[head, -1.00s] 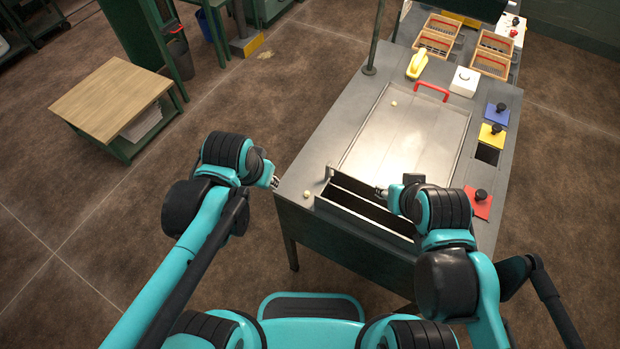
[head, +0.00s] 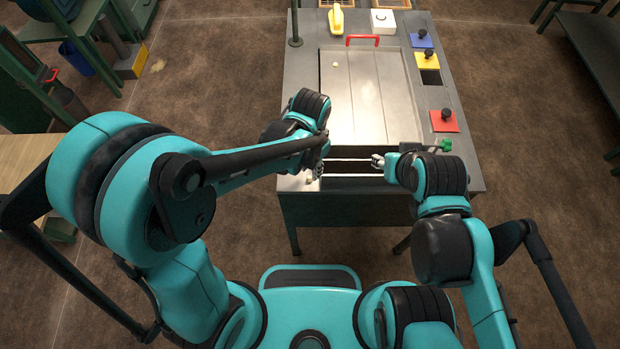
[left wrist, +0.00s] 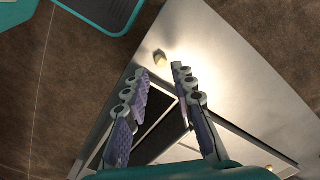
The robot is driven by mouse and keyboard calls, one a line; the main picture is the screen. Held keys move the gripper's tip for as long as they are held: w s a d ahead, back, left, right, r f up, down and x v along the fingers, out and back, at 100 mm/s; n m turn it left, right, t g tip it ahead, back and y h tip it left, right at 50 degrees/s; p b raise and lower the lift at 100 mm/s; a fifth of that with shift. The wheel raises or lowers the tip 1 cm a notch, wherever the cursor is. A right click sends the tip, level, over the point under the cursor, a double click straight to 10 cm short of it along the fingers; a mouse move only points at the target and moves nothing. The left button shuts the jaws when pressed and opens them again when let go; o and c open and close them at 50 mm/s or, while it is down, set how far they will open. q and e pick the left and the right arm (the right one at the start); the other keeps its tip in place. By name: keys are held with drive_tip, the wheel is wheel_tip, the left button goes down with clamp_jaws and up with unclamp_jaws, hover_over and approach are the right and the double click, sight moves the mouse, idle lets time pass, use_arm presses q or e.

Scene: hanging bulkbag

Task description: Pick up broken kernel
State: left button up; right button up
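A small cream kernel (head: 309,179) lies on the grey table (head: 299,70) at its front left corner, and shows in the left wrist view (left wrist: 160,58) just beyond the fingertips. Another small pale piece (head: 335,64) lies on the metal tray surface near its far left. I cannot tell from their look which is broken. My left gripper (left wrist: 161,73) is open and empty, its fingers pointing towards the near kernel, not touching it; in the head view it is partly hidden by its arm. My right gripper (head: 378,160) is by the slot at the tray's front; its fingers are too small to read.
A dark slot (head: 348,167) runs along the tray's front. Red (head: 443,121), yellow (head: 427,61) and blue (head: 420,39) knobbed plates line the right side. A red handle (head: 362,37), yellow tool (head: 336,18) and white box (head: 383,21) stand at the back. A post rises at left.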

sight(310, 177)
use_arm(q)
wheel_tip(310, 177, down, 4)
drive_tip(key=shift+a+f+b, duration=0.1)
drive_tip(key=shift+b, duration=0.55)
drive_tip(key=c, duration=0.4)
drive_tip(key=shift+c, duration=0.3)
wheel_tip(310, 177, up, 10)
drive_tip(key=p, duration=0.3)
